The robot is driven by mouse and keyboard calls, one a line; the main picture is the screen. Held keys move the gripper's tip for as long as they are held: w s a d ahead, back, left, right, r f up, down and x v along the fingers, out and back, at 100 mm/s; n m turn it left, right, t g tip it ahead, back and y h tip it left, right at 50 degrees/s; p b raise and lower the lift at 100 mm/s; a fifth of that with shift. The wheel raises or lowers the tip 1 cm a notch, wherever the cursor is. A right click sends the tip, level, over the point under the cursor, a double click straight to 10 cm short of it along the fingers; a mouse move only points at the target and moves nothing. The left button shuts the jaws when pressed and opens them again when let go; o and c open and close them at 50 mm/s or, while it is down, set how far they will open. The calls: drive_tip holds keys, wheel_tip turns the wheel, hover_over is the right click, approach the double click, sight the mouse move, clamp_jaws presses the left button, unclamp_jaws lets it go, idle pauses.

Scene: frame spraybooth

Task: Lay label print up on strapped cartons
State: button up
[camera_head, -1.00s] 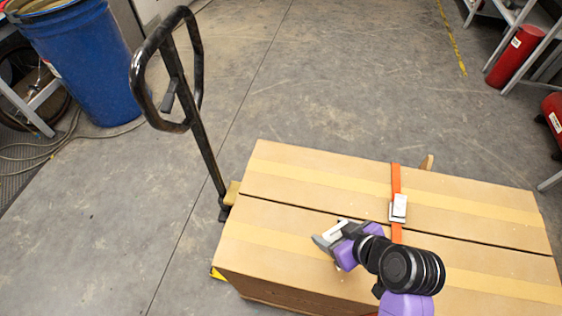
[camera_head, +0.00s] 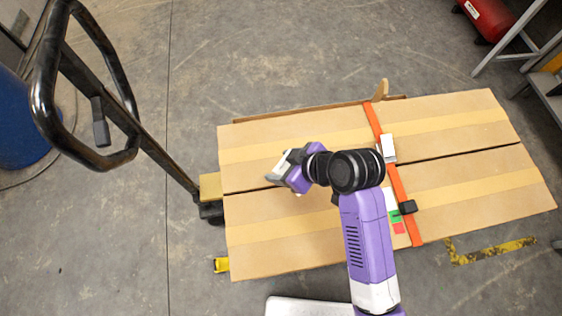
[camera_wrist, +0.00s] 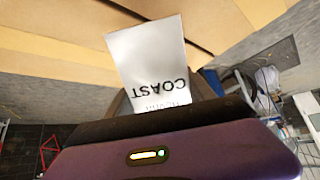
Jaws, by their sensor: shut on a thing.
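My gripper (camera_head: 281,174) is shut on a white label (camera_wrist: 150,62). In the wrist view the label's printed side faces the camera, with the word COAST upside down in the picture and a second line partly hidden by the gripper. In the head view my gripper is over the left half of the strapped cartons (camera_head: 270,225), left of the orange strap (camera_head: 398,185); its height above them is hard to tell. A white-and-grey piece (camera_head: 388,148) sits at the strap. A card with white, green and red parts (camera_head: 397,220) lies beside the strap, partly hidden by my arm.
A black pallet-truck handle (camera_head: 150,145) rises left of the cartons. A blue drum (camera_head: 20,130) stands at far left. A red cylinder (camera_head: 487,18) and metal frame (camera_head: 510,50) are at upper right. Bare floor (camera_head: 270,50) lies behind the cartons.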

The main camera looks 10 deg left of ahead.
drive_tip(key=shift+f+b, duration=2.6)
drive_tip(key=shift+f, duration=0.5)
drive_tip(key=o, duration=1.4)
drive_tip(key=shift+d+r, duration=0.1)
drive_tip(key=v, duration=0.7)
drive_tip(key=shift+s+d+r, duration=0.25)
